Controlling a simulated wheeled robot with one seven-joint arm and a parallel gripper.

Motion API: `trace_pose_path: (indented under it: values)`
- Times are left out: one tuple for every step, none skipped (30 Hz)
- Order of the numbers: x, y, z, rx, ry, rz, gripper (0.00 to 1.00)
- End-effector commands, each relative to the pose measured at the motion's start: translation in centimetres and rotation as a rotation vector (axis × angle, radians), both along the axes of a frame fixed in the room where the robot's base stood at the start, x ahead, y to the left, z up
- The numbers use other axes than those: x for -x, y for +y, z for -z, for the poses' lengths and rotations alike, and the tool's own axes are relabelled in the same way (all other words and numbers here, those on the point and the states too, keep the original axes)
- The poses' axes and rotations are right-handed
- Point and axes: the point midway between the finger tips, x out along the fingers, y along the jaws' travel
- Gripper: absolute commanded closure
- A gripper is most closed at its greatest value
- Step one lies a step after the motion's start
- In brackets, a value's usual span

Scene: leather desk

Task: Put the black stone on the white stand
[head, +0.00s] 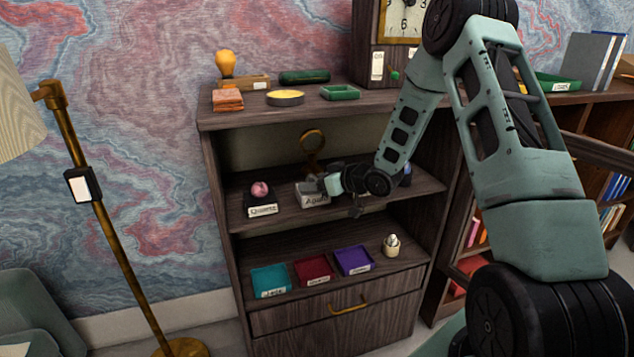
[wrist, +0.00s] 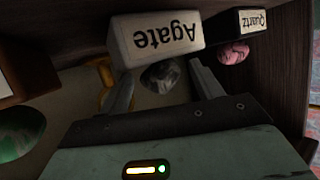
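The white stand (head: 312,198), labelled Agate, is on the middle shelf in the head view. It appears upside down at the top of the wrist view (wrist: 155,42). The black stone (wrist: 161,77), dark grey and mottled, appears at the stand's top side in the wrist view and seems to rest on it. I cannot pick the stone out in the head view. My gripper (wrist: 163,72) is open, with a finger on each side of the stone and gaps visible between. In the head view my gripper (head: 322,183) is at the stand, its fingers mostly hidden.
A black Quartz stand (head: 262,210) with a pink stone (head: 260,189) is left of the white stand. A brass ring ornament (head: 312,143) stands behind. A green stone (wrist: 20,132) is close by in the wrist view. The shelf board above limits height.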

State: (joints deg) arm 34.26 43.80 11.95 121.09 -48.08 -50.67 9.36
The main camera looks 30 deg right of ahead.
Motion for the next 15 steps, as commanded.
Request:
trace_pose_path:
  values:
    - [0.0, 0.0, 0.0, 0.000, 0.000, 0.000, 0.35]
    - [0.0, 0.0, 0.0, 0.000, 0.000, 0.000, 0.35]
    - [0.0, 0.0, 0.0, 0.000, 0.000, 0.000, 0.35]
    - [0.0, 0.0, 0.0, 0.000, 0.000, 0.000, 0.35]
    - [0.0, 0.0, 0.0, 0.000, 0.000, 0.000, 0.35]
    - [0.0, 0.0, -0.1, 0.000, 0.000, 0.000, 0.35]
    - [0.0, 0.0, -0.2, 0.000, 0.000, 0.000, 0.35]
    - [0.0, 0.0, -0.3, 0.000, 0.000, 0.000, 0.35]
    - [0.0, 0.0, -0.6, 0.001, 0.000, 0.000, 0.35]
    - [0.3, -0.2, -0.5, 0.001, 0.001, 0.001, 0.35]
    - [0.7, -0.3, -0.6, 0.001, 0.001, 0.001, 0.35]
    - [1.2, -0.5, -0.9, 0.002, 0.001, 0.001, 0.35]
    - [1.6, -0.6, -1.1, 0.002, 0.000, 0.002, 0.35]
    - [2.1, -0.8, -1.3, 0.002, 0.002, 0.003, 0.35]
    - [2.8, -1.1, -1.6, 0.003, 0.000, 0.003, 0.35]
